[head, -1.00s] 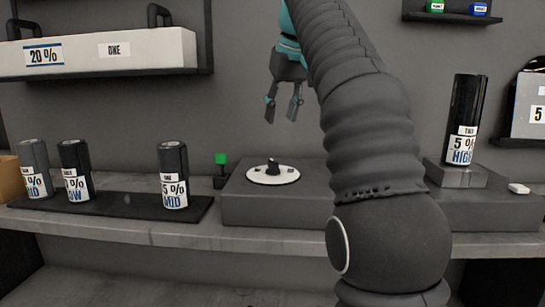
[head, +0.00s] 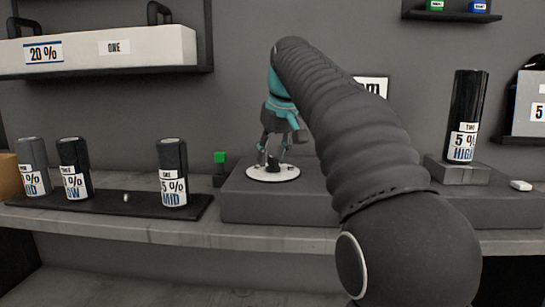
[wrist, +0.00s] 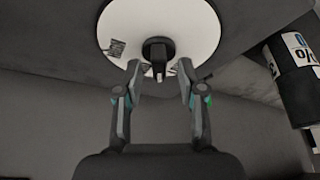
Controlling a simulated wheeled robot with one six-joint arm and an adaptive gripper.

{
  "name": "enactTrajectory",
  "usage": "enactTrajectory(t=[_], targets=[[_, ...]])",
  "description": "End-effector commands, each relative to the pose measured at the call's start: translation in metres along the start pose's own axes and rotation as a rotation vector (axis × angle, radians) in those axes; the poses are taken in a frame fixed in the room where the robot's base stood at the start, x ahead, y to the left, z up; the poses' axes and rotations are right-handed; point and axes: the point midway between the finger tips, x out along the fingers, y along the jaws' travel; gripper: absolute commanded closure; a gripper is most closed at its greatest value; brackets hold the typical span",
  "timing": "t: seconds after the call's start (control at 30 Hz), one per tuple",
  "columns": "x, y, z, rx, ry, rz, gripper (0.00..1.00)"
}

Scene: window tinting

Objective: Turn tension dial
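The tension dial is a black knob (head: 273,164) on a round white plate (head: 264,174) on top of a dark grey block (head: 275,204). In the wrist view the knob (wrist: 158,50) stands in the middle of the white plate (wrist: 203,30), with dark markings on either side. My gripper (head: 273,160) points down just above the plate. In the wrist view my gripper (wrist: 160,80) is open, its fingertips apart on either side of the knob's near end. Whether the fingers touch the knob cannot be told.
Several black labelled rolls stand nearby, one marked MID (head: 173,172) on a dark tray (head: 125,205) at left and one marked HIGH (head: 466,115) on a pedestal (head: 456,174) at right. A green-topped post (head: 220,160) is close left of the plate. A shelf (head: 100,73) hangs at upper left.

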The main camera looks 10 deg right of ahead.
Motion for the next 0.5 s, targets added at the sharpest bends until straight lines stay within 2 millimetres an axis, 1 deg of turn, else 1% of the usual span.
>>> enactTrajectory(t=[0.23, 0.27, 0.3, 0.4, 0.5], targets=[[0.0005, -0.0001, -0.0001, 0.000, 0.000, 0.000, 0.60], [0.0005, -0.0001, -0.0001, 0.000, 0.000, 0.000, 0.68], [0.0004, -0.0001, -0.0001, 0.000, 0.000, 0.000, 0.78], [0.0004, -0.0001, -0.0001, 0.000, 0.000, 0.000, 1.00], [0.0003, -0.0002, -0.0001, 0.000, 0.000, 0.000, 1.00]])
